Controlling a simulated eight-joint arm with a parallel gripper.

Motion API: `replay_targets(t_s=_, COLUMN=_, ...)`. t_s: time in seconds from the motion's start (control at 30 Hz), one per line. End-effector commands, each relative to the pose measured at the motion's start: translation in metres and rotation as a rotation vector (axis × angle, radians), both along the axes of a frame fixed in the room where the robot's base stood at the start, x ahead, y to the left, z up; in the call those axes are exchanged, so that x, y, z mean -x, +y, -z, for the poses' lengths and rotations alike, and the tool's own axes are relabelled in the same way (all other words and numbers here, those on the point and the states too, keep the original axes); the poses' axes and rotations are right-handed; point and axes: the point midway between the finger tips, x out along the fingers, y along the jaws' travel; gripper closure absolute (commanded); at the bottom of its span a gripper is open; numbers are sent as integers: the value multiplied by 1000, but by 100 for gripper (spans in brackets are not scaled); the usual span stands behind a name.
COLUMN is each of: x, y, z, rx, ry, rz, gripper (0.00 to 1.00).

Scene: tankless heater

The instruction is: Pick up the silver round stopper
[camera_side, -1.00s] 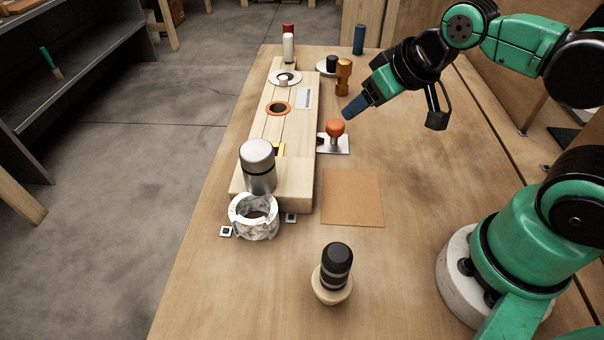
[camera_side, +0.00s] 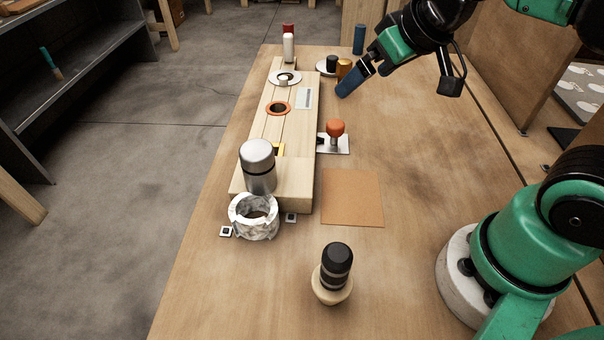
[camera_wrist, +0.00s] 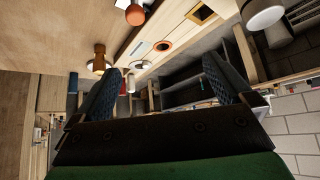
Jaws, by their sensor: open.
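A silver round cylinder with a dark band (camera_side: 257,166) stands upright at the near end of the long wooden block. It is the only large silver round piece I see, and it also shows at the top right of the wrist view (camera_wrist: 264,16). My gripper (camera_side: 346,88) is high over the far right part of the bench, well away from the silver piece. In the wrist view, the two blue fingers of my gripper (camera_wrist: 165,82) are wide apart with nothing between them. In the side view, the gripper partly hides the brown wooden peg.
The wooden block (camera_side: 299,150) bears an orange ring (camera_side: 277,108) and white disc (camera_side: 285,77). A marbled ring (camera_side: 254,228) stands close before the silver piece. An orange-knobbed tool (camera_side: 335,130), brown mat (camera_side: 352,198) and black-topped piece (camera_side: 336,268) stand right of it.

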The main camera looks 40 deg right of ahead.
Motion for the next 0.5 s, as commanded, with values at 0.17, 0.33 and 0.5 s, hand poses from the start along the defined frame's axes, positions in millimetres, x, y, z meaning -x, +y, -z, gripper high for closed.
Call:
replay_targets(t_s=0.17, x=-11, y=19, z=-15, rx=32, ry=60, rz=-142, gripper=1)
replay_targets(t_s=0.33, x=-26, y=46, z=-19, rx=75, ry=139, rz=-344, gripper=1)
replay_targets(t_s=0.5, x=-42, y=84, z=-19, rx=121, ry=223, rz=-601, gripper=1)
